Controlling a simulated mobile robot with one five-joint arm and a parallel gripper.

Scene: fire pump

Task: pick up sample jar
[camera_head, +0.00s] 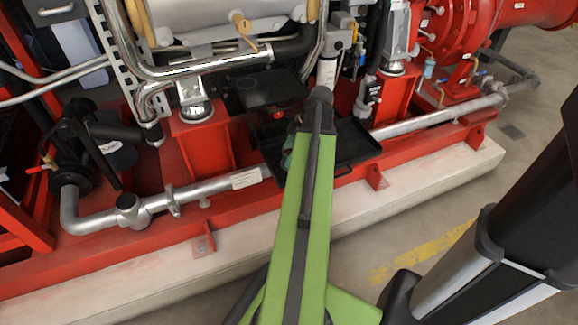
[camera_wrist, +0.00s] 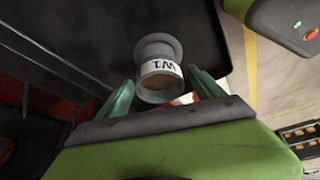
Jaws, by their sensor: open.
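The sample jar (camera_wrist: 158,70) shows in the wrist view as a small round container with a grey rim and a white label. The label's marking appears upside down. The jar is over a dark tray (camera_wrist: 105,30). My gripper (camera_wrist: 160,80) is open, with one green finger on each side of the jar. Whether either finger touches it cannot be told. In the head view the black tray (camera_head: 358,150) sits on the red frame, and my gripper (camera_head: 296,150) is over its left part. My arm hides most of the gripper, and I cannot make out the jar there.
Silver pipes (camera_head: 205,190) run along the red frame (camera_head: 130,245) on both sides of the tray. A black valve (camera_head: 85,140) stands at left. The red pump housing (camera_head: 470,30) is at upper right.

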